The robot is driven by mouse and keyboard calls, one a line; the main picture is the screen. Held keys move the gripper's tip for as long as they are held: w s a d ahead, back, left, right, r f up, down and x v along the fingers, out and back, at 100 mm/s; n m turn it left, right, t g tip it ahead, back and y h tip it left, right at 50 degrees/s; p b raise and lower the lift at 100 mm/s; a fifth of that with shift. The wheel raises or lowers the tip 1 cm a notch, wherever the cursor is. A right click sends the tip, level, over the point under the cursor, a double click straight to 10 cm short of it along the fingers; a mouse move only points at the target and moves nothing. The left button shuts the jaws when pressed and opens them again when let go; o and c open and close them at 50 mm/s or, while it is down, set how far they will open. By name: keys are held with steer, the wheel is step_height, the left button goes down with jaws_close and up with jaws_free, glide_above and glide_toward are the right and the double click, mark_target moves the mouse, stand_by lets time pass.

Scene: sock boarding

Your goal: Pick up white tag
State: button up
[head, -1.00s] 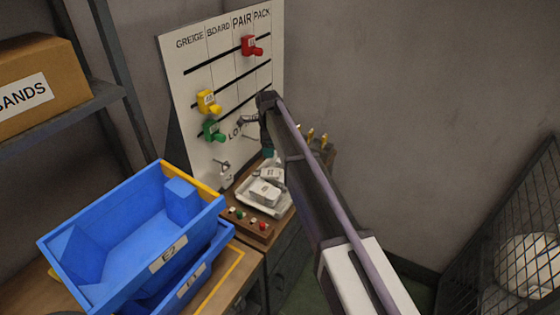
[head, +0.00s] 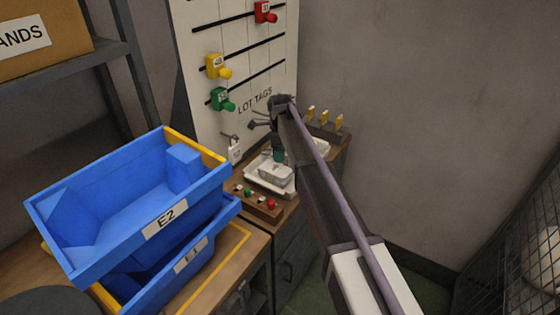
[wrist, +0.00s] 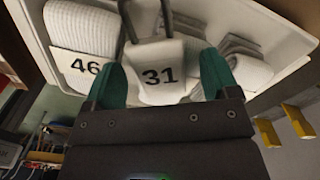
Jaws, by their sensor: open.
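A small white tag (head: 235,153) hangs from a hook below the LOT TAGS lettering in the head view. In the wrist view, a white piece marked 31 (wrist: 158,75) sits between my gripper's green fingers (wrist: 162,82), with two grey bars above it. I cannot tell whether it is a hanging tag or a label on a bundle. My gripper (head: 279,155) is open above the white tray (head: 257,184), partly hidden by my arm in the head view. I see no grip on anything.
The tray holds white folded bundles, one marked 46 (wrist: 82,66). A wooden strip with coloured knobs (head: 256,205) is in front. The board (head: 240,60) carries red, yellow and green pegs. Blue bins (head: 130,215) stand left. A block with yellow pegs (head: 325,130) stands right.

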steer(key=shift+r, duration=0.15)
steer(key=shift+c, duration=0.4)
steer(key=c, duration=1)
step_height(320, 180, up, 10)
steer(key=p, duration=1)
